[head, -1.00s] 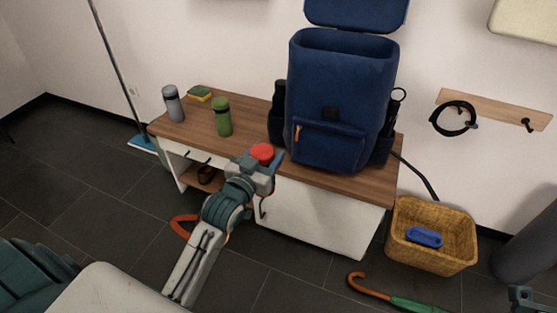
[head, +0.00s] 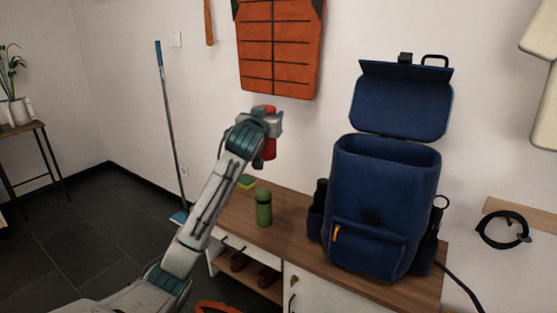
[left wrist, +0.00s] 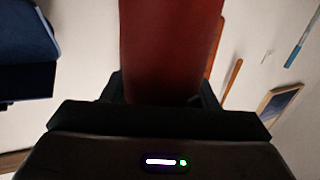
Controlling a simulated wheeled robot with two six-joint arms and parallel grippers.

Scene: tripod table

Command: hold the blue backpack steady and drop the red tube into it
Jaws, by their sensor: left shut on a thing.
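The blue backpack (head: 380,200) stands upright on the wooden-topped bench, its top flap (head: 403,98) raised and its mouth (head: 388,150) open. My left gripper (head: 268,125) is shut on the red tube (head: 268,149), left of the backpack and about level with its raised flap. The tube is roughly upright and shows above and below the jaws. In the left wrist view the tube (left wrist: 170,45) fills the top middle. A dark blue part of the backpack (left wrist: 25,45) shows at that view's left edge. My right gripper is not in view.
A green bottle (head: 264,208) and a yellow-green sponge (head: 246,182) stand on the bench (head: 290,235) left of the backpack. An orange padded panel (head: 278,48) hangs on the wall behind my gripper. A hook rail (head: 508,215) with a black loop is at right.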

